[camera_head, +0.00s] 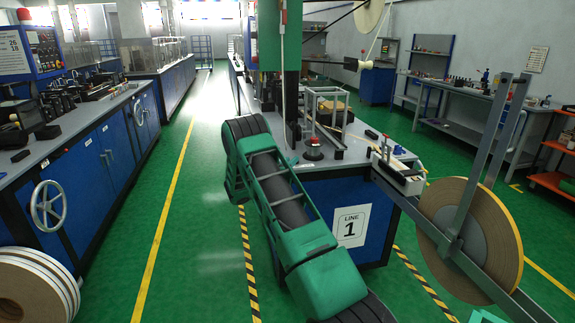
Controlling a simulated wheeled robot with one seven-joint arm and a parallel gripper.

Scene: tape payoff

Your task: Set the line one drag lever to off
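The line one machine is a blue cabinet (318,215) with a grey top and a white "LINE 1" sign (350,226) on its end. A large brown tape roll (440,199) with a yellow edge hangs at its right on a grey metal bracket (402,203). Long grey bars (487,150) rise across the face of the roll. I cannot tell which part is the drag lever, or its setting. My green and dark arm crosses the middle in front of the cabinet and runs out at the bottom.
Blue cabinets with a handwheel (48,204) line the left. White-edged rolls (35,285) stand at lower left. A grey workbench (478,113) and an orange shelf (553,180) are at right. Green floor (200,200) is clear between the yellow line and the line one cabinet.

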